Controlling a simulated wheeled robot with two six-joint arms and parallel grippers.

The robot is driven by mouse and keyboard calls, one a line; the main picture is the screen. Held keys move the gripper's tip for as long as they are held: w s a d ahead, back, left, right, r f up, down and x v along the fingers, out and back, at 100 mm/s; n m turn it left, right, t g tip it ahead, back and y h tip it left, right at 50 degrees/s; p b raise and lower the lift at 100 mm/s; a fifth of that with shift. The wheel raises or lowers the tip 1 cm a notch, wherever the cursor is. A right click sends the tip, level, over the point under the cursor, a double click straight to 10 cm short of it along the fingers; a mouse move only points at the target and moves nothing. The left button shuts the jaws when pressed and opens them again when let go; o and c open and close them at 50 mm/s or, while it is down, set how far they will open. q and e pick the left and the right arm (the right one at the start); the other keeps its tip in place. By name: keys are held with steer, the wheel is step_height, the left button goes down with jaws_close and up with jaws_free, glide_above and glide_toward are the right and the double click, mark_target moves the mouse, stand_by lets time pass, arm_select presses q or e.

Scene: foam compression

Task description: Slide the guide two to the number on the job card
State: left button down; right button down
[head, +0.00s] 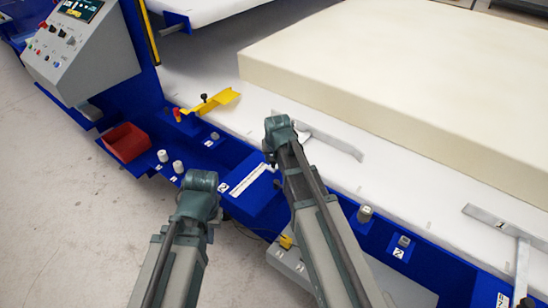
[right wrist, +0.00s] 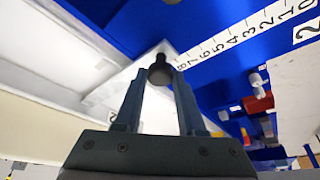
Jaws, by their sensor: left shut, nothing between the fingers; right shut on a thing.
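Guide two (head: 335,142) is a flat metal bar lying on the white bed beside the foam block in the head view. My right gripper (head: 278,128) is over its near end, which the arm hides. In the right wrist view the gripper (right wrist: 158,82) is shut on the guide's dark round knob (right wrist: 160,68). The number scale (right wrist: 240,37) runs beside it, with the knob close to the 8 end. The scale (head: 249,179) also shows in the head view. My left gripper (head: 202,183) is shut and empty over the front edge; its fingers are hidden. I see no readable job card.
The big cream foam block (head: 420,80) fills the bed's back right. Guide one (head: 500,222) lies at right. A yellow bracket (head: 212,104), a red bin (head: 125,142) and small grey knobs (head: 170,160) sit at left. A control panel (head: 80,45) stands at upper left.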

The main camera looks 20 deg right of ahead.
steer(key=s+a, duration=0.3)
steer(key=a, duration=0.1)
steer(key=shift+s+a, duration=0.35)
steer(key=c, duration=0.5)
jaws_free()
steer(key=p+v, duration=1.2)
steer(key=v, duration=0.1)
steer(key=shift+r+p, duration=0.4)
steer(key=shift+r, duration=0.05)
